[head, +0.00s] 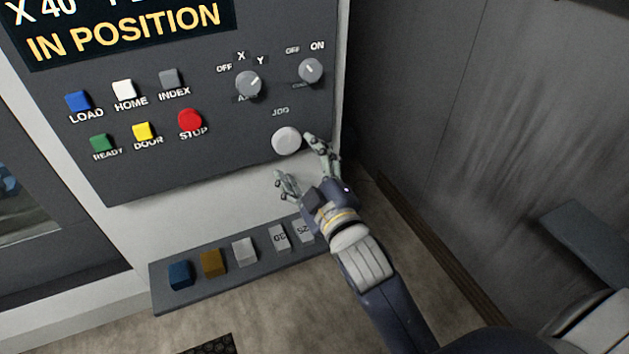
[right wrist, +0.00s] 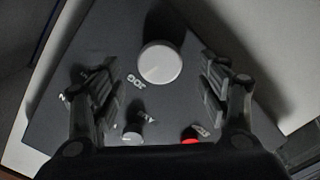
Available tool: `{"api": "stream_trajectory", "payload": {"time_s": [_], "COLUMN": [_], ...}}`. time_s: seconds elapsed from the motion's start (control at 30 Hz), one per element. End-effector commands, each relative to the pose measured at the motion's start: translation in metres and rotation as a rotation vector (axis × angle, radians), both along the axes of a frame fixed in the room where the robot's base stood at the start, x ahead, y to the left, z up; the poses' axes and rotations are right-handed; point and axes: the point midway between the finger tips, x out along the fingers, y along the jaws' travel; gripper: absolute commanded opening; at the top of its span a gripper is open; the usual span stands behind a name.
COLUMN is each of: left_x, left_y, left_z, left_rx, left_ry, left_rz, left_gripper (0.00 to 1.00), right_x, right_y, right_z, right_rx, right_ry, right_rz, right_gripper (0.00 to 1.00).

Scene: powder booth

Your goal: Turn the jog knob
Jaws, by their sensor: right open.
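The jog knob (head: 286,141) is a round white knob under the JOG label, at the lower right of the dark control panel. In the right wrist view the jog knob (right wrist: 160,62) lies between and beyond the two fingers. My right gripper (head: 303,160) is open, with one finger below left of the knob and the other at its right. In the right wrist view my right gripper (right wrist: 160,88) shows its fingers spread wide, apart from the knob. My left gripper is not in view.
The panel (head: 225,120) also has an axis selector (head: 248,84), an ON/OFF switch (head: 311,70), a red STOP button (head: 190,120) and several coloured buttons. A shelf (head: 215,288) with several blocks is below. A grey wall (head: 480,110) stands at the right.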

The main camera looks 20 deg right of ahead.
Motion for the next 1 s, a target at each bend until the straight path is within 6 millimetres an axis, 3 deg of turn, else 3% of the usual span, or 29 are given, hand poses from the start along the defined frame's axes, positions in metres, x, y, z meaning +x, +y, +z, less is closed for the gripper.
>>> {"api": "stream_trajectory", "payload": {"time_s": [0.2,0.4,1.0], "left_x": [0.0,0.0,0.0], "left_y": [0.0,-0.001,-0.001], "left_z": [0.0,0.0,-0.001], "left_rx": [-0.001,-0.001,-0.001], "left_ry": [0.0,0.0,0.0], "left_rz": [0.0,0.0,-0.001], "left_gripper": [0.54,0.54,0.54], "right_x": [-0.038,-0.059,-0.065], "right_y": [-0.001,-0.002,0.005], "right_z": [0.0,0.0,0.003], "right_rx": [0.0,0.0,-0.039], "right_ry": [0.002,0.001,-0.006], "right_rz": [0.001,0.001,0.021], "right_gripper": [0.69,0.69,0.69]}}
